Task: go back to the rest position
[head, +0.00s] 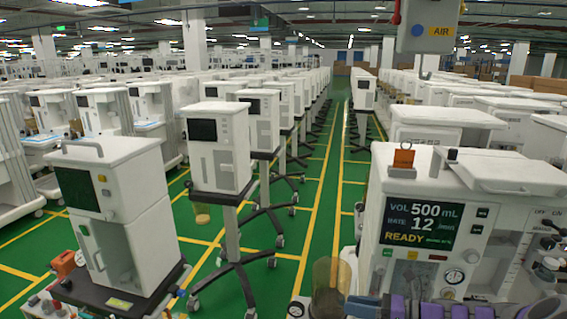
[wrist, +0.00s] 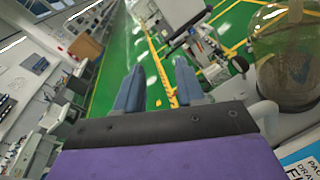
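My gripper (wrist: 158,78) shows in the wrist view with its two blue-grey fingers apart and nothing between them. Green floor with yellow lines shows beyond the gap. In the head view, purple parts of my arm show at the bottom right edge, in front of a white anaesthesia cart (head: 480,185). That cart's screen (head: 422,222) reads VOL 500 mL, RATE 12, READY. No object is held.
A clear canister (wrist: 288,58) stands close on the right of the wrist view; a canister (head: 330,285) also shows in the head view. A white cart (head: 120,215) stands at left, another (head: 218,148) behind it. A green aisle (head: 325,190) runs between the rows.

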